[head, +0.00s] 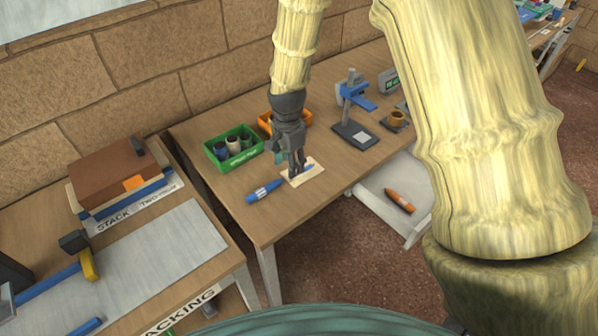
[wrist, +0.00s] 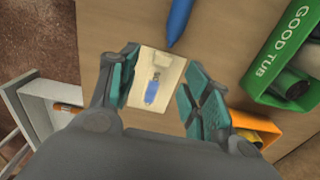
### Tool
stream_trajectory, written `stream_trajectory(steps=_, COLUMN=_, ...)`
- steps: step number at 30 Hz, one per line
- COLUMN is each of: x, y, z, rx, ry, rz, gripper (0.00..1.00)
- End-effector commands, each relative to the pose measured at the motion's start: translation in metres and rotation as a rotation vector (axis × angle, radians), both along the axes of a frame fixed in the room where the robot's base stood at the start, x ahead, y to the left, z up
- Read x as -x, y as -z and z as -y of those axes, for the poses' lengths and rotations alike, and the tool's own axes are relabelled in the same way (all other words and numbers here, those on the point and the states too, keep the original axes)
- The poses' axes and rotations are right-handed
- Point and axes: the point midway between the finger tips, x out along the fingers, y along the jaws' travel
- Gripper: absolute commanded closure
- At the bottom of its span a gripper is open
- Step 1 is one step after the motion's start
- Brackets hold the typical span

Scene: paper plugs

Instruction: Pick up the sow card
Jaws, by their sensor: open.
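A pale cream card (head: 305,173) lies flat on the wooden table in the head view, below my gripper (head: 294,172). In the wrist view the card (wrist: 147,66) shows between my two open fingers (wrist: 156,88), with a small blue and grey item or picture on it; I cannot tell which. No lettering on the card is readable, so I cannot confirm that it is the sow card. My gripper points down at it and holds nothing. My fingers hide part of the card in the head view.
A blue marker (head: 264,191) lies just left of the card. A green tub (head: 233,147) and an orange tub (head: 268,122) stand behind. A blue-and-grey stand (head: 354,132) is to the right. An open drawer (head: 375,196) below holds an orange marker (head: 399,201).

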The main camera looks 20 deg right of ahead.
Motion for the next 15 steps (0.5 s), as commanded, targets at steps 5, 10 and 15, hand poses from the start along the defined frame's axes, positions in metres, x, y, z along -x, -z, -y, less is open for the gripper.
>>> stream_trajectory(steps=5, x=0.0, y=0.011, z=-0.003, rx=0.0, ry=-0.002, rz=-0.002, gripper=0.52)
stream_trajectory(steps=10, x=-0.001, y=0.028, z=-0.008, rx=0.0, ry=-0.003, rz=-0.002, gripper=0.52)
stream_trajectory(steps=15, x=-0.001, y=0.044, z=-0.008, rx=-0.001, ry=-0.002, rz=-0.001, gripper=0.52)
